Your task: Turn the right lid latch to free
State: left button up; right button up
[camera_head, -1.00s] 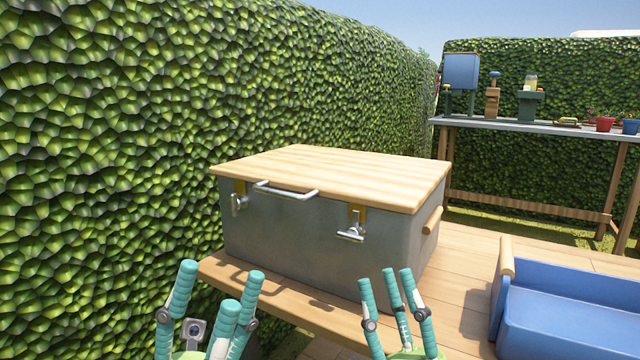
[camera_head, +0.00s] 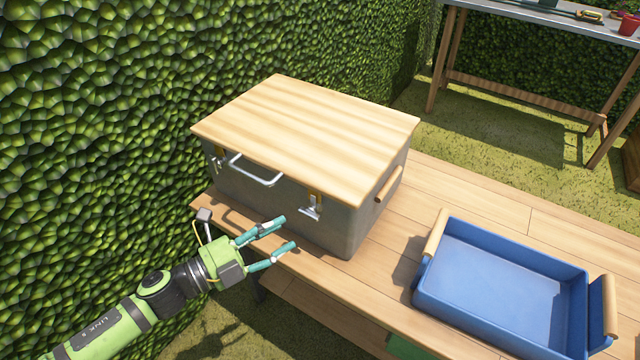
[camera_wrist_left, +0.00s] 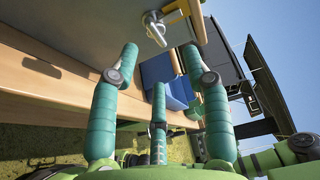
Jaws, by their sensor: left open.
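A grey metal chest (camera_head: 330,235) with a striped wooden lid (camera_head: 305,135) stands on a wooden bench. The right lid latch (camera_head: 311,208) is a silver turning handle below a yellow-brown plate on the chest's front. Its handle looks roughly crosswise. It also shows at the top of the left wrist view (camera_wrist_left: 155,29). The left latch (camera_head: 219,160) is farther left on the same face. My left gripper (camera_head: 288,232) is open and empty, in front of and below the right latch, apart from it. Its fingers (camera_wrist_left: 160,62) also show in the wrist view. My right gripper is out of view.
A silver lid handle (camera_head: 256,175) sticks out between the latches. A wooden side handle (camera_head: 389,184) is on the chest's right. A blue tray (camera_head: 500,285) sits on the bench (camera_head: 480,190) at right. A hedge (camera_head: 90,130) stands close behind at left.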

aim_at(306, 215)
pick_arm(q)
jog(key=x, duration=0.6)
jog(key=shift+w+d+p, duration=0.2)
jog(key=shift+w+p, duration=0.1)
jog(key=shift+w, duration=0.15)
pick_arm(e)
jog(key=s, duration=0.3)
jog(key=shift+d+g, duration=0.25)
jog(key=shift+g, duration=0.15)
pick_arm(q)
grip_shut()
